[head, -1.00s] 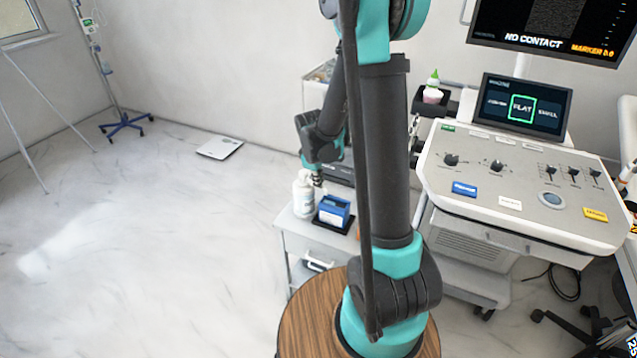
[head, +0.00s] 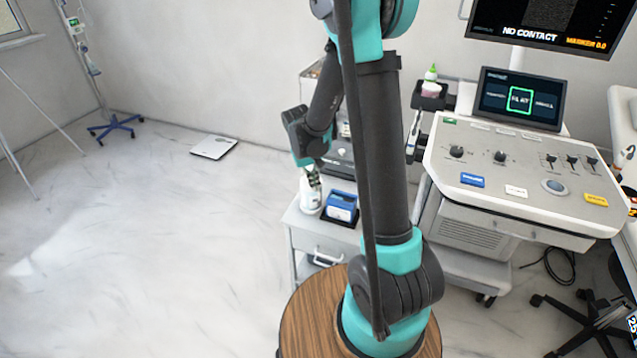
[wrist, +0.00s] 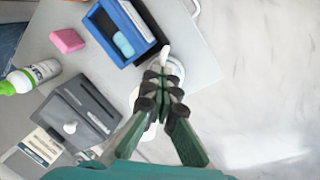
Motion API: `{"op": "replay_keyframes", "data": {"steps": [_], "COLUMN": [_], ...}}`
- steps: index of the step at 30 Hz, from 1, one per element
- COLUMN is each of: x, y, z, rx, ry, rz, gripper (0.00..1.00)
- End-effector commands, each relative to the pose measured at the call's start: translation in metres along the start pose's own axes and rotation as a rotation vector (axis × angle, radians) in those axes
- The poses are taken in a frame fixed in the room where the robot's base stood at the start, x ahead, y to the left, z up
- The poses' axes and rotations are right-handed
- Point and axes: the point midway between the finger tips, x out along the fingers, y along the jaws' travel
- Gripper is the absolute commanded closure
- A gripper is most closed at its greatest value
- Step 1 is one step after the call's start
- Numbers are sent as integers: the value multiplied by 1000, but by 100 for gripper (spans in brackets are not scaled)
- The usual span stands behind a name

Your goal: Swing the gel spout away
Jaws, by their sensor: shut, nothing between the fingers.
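A white pump bottle (head: 311,197) stands near the front left corner of the cart in the head view. My gripper (head: 313,178) is right at its top and hides most of the pump head. In the wrist view my gripper (wrist: 163,77) is shut with nothing between its fingers. The white spout (wrist: 166,52) sticks out just past the fingertips, towards the blue box. Part of the round white bottle (wrist: 179,69) shows beneath the fingers. I cannot tell whether the fingers touch the spout.
A blue box (head: 342,205) stands close to the right of the bottle. On the cart top (wrist: 203,72) are also a pink block (wrist: 67,40), a grey device (wrist: 80,115) and a green-capped bottle (wrist: 30,77). The ultrasound console (head: 520,170) stands right.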

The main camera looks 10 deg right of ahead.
Motion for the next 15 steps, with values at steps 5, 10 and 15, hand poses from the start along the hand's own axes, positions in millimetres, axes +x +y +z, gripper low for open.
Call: {"op": "replay_keyframes", "data": {"steps": [5,10,15], "x": [-1,-2,-4], "y": [-10,-19,-26], "z": [-1,-4,-8], "rx": [162,319,461], "ry": [-34,-66,-94], "rz": [0,-1,-1], "gripper": [100,100,100]}}
